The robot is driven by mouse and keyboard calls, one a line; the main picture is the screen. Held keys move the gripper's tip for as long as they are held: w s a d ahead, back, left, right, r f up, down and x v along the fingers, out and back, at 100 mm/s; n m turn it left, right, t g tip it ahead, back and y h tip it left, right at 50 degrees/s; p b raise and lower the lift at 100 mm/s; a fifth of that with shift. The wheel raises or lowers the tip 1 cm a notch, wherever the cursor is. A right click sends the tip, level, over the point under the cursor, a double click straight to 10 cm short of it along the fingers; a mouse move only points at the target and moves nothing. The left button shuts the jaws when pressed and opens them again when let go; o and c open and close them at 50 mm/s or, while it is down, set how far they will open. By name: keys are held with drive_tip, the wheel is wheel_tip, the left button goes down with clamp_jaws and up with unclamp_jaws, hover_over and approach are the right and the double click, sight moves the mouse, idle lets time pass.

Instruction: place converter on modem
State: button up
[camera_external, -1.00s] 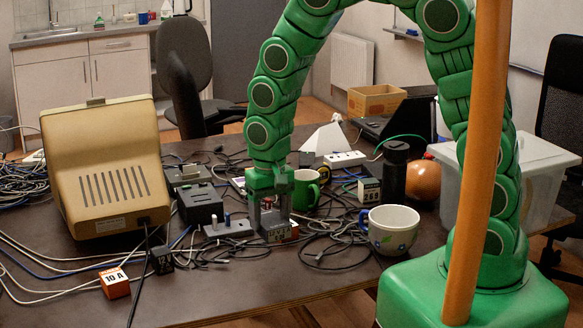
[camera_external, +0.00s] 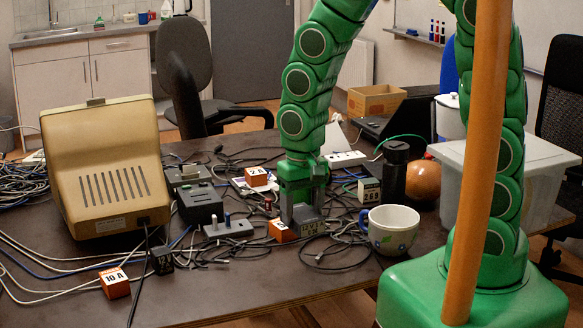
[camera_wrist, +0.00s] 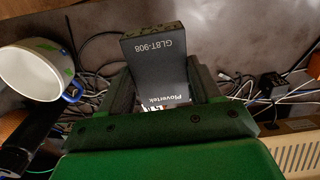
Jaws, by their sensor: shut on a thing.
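My gripper (camera_external: 303,205) points straight down low over the cluttered table. It is shut on a dark grey box (camera_wrist: 158,60) printed "GL8T-908" and "Plovertek", which looks like the converter. The box also shows under my fingers in the external view (camera_external: 308,222); I cannot tell whether it touches the table. I cannot tell for sure which device is the modem. Dark box-shaped devices (camera_external: 201,205) stand left of my gripper, and a flat white device (camera_external: 240,186) lies behind it, near an orange "2 A" block (camera_external: 257,177).
A white mug (camera_external: 392,231) stands just right of my gripper, with a black cylinder (camera_external: 393,172) behind it. An orange block (camera_external: 283,231) sits close at left.

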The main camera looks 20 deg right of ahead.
drive_tip(key=w+d+r+m, duration=0.1)
drive_tip(key=w+d+m, duration=0.2)
drive_tip(key=w+d, duration=0.6)
drive_tip(key=w+d+r+m, duration=0.1)
drive_tip(key=w+d+m, duration=0.1)
drive_tip(key=w+d, duration=0.65)
drive_tip(key=w+d+r+m, duration=0.1)
drive_tip(key=w+d+m, duration=0.3)
drive_tip(key=d, duration=0.8)
drive_tip(key=w+d+r+m, duration=0.1)
drive_tip(key=w+d, duration=0.5)
drive_tip(key=d, duration=0.6)
drive_tip(key=w+d+f, duration=0.1)
drive_tip(key=w+f, duration=0.2)
drive_tip(key=w, duration=0.1)
drive_tip(key=w+d+f, duration=0.1)
drive_tip(key=w+f, duration=0.2)
drive_tip(key=w, duration=0.1)
drive_tip(key=w+d+f, duration=0.1)
drive_tip(key=w+f, duration=0.2)
drive_tip(key=w, duration=0.2)
drive_tip(key=shift+d+f, duration=0.35)
drive_tip(key=shift+w+d+f, duration=0.1)
drive_tip(key=shift+w+f, duration=0.2)
drive_tip(key=shift+f, duration=1.6)
drive_tip(key=shift+f, duration=0.15)
